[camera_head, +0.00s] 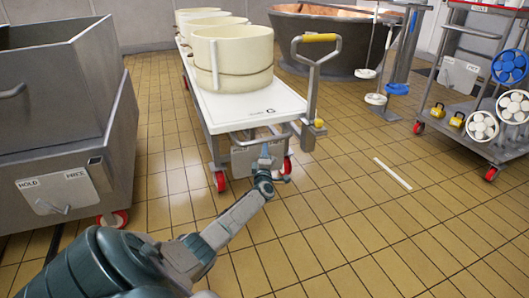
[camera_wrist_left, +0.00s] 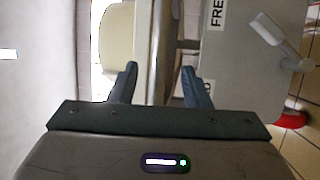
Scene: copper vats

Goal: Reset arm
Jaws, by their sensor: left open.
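My left arm reaches forward from the bottom left in the head view. Its gripper (camera_head: 265,158) is at the near end of the white-topped cart (camera_head: 255,108), below the top and in front of the grey end bar. In the left wrist view the two fingers (camera_wrist_left: 158,75) stand apart, with a grey bar of the cart showing beyond and between them. I cannot tell whether they touch it. No object is held. My right gripper is in neither view.
Cream round tubs (camera_head: 235,60) stand on the cart, beside an upright handle with a yellow grip (camera_head: 319,38). A grey bin (camera_head: 60,85) on a wheeled base stands left. A rack (camera_head: 470,130) with wheels stands right. Tiled floor is open between; a white strip (camera_head: 392,173) lies there.

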